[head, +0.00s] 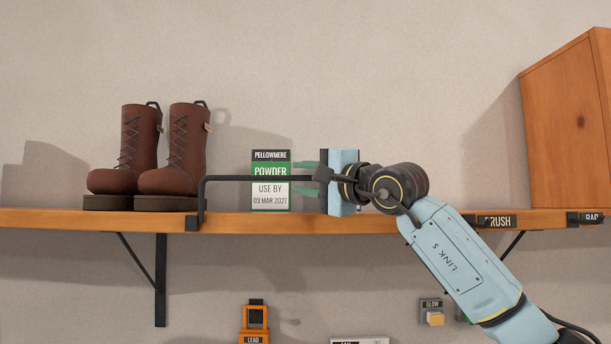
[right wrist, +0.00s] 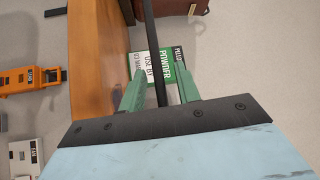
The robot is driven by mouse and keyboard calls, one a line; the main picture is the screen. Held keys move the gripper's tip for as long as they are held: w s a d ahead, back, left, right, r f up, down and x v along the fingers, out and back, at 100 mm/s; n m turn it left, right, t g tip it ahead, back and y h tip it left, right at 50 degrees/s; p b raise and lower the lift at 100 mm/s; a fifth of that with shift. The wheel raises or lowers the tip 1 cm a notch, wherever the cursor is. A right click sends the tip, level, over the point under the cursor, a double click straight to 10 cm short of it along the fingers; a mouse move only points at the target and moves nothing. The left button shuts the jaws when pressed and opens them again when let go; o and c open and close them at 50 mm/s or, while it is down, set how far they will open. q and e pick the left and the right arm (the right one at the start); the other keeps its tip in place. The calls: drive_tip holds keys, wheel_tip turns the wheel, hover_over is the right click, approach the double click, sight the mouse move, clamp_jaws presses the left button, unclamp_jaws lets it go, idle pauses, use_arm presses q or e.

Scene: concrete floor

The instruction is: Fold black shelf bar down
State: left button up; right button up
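The black shelf bar (head: 255,178) stands raised along the front edge of the shelf (head: 350,222), its left end bending down to a bracket on that edge. My right gripper (head: 303,178) points left at the bar's height, its green fingers apart, one above and one below the bar. In the right wrist view the bar (right wrist: 154,60) runs between the two open fingers (right wrist: 160,87), with gaps visible on both sides. The bar's right part is hidden behind my gripper and wrist. My left gripper is not in view.
A green and white powder box (head: 270,190) stands on the shelf behind the bar. Brown boots (head: 180,150) stand to its left. A wooden cabinet (head: 565,125) is at the far right. Labelled items, including an orange one (head: 255,322), show below the shelf.

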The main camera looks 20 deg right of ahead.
drive_tip(key=shift+c, duration=0.2)
clamp_jaws()
